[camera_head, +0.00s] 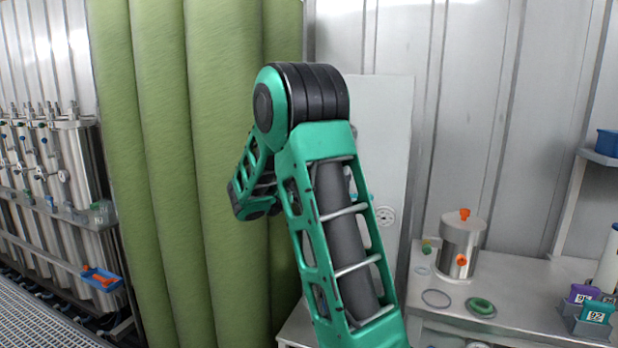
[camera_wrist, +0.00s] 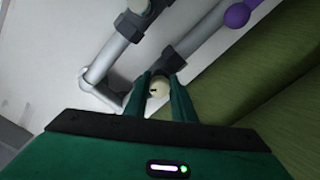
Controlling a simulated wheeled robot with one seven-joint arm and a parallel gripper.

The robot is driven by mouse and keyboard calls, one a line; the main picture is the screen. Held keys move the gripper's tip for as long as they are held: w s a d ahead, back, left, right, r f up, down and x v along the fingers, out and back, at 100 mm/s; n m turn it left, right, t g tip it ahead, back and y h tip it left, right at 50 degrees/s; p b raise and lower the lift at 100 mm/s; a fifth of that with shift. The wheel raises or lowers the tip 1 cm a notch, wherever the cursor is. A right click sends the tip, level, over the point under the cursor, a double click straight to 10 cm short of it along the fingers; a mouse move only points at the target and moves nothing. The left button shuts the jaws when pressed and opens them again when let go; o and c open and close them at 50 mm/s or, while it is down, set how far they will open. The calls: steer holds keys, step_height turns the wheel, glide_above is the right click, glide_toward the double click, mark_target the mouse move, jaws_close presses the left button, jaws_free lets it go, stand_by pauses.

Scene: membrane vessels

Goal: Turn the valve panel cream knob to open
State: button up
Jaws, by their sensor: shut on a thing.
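The cream knob (camera_wrist: 159,88) shows in the wrist view, at the near end of a dark valve body on a grey pipe. My gripper (camera_wrist: 160,92) has its two green fingers on either side of the knob and is shut on it. A small dark mark shows on the knob's face. In the head view my green arm hides the gripper, the knob and most of the pale valve panel (camera_head: 391,130).
In the wrist view, grey pipes (camera_wrist: 107,62) and a purple knob (camera_wrist: 237,15) are close by, and green padding lies at the right. In the head view, tall green columns (camera_head: 150,180) stand left of my arm. A bench (camera_head: 540,275) with a metal vessel (camera_head: 462,245) is at the right.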

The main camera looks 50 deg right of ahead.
steer(key=n, duration=0.7)
steer(key=shift+w+a+r, duration=0.1)
steer(key=shift+w+a, duration=0.15)
steer(key=shift+w, duration=0.05)
steer(key=n, duration=0.7)
steer(key=shift+n, duration=0.4)
steer(key=n, duration=1.1)
steer(key=shift+n, duration=0.4)
steer(key=o, duration=1.1)
steer(key=shift+c, duration=0.2)
steer(key=shift+s, duration=0.1)
steer(key=shift+d, duration=0.1)
